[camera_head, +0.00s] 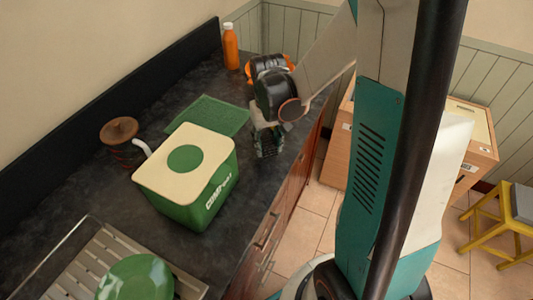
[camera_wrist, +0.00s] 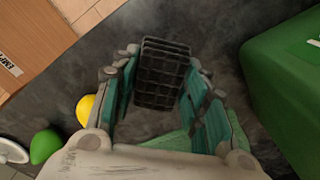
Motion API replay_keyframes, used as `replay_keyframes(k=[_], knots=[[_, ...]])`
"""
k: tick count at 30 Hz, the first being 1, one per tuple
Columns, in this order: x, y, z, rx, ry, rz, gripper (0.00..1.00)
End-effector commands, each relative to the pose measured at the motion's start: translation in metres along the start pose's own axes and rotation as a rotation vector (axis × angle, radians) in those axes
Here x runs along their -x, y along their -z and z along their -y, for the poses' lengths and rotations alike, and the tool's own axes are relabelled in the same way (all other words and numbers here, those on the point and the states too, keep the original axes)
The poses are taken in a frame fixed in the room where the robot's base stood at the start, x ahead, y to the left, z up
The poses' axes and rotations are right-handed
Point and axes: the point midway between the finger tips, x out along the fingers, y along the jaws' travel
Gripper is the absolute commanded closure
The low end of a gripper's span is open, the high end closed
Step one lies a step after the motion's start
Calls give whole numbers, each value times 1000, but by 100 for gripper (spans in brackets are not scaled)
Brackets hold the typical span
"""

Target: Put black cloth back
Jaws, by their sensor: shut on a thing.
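The black cloth (camera_wrist: 160,75) shows in the wrist view as a dark, grid-patterned piece between the two teal-padded fingers. My gripper (camera_wrist: 163,95) is shut on it. In the head view my gripper (camera_head: 268,150) points down over the dark counter, right of the green compost bin, near the front edge. There the cloth is mostly hidden by the fingers. I cannot tell whether the cloth touches the counter.
The green bin (camera_head: 190,195) with a cream lid stands left of my gripper. A green cloth (camera_head: 208,116) lies behind it. An orange bottle (camera_head: 230,47), a brown-lidded jar (camera_head: 119,132) and a dish rack (camera_head: 118,243) with a green plate (camera_head: 135,278) are also on the counter (camera_head: 85,195).

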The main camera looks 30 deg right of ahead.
Motion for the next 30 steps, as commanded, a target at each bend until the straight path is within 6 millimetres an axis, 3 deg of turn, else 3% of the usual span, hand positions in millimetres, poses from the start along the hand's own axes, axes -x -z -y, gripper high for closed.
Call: replay_keyframes(k=[5,13,24,25,27,30], knots=[[-11,0,0,0,0,0,78],[-44,0,0,0,0,0,78],[-48,0,0,0,0,0,78],[-48,0,0,0,0,0,57],[-47,0,0,0,0,0,41],[-46,0,0,0,0,0,39]])
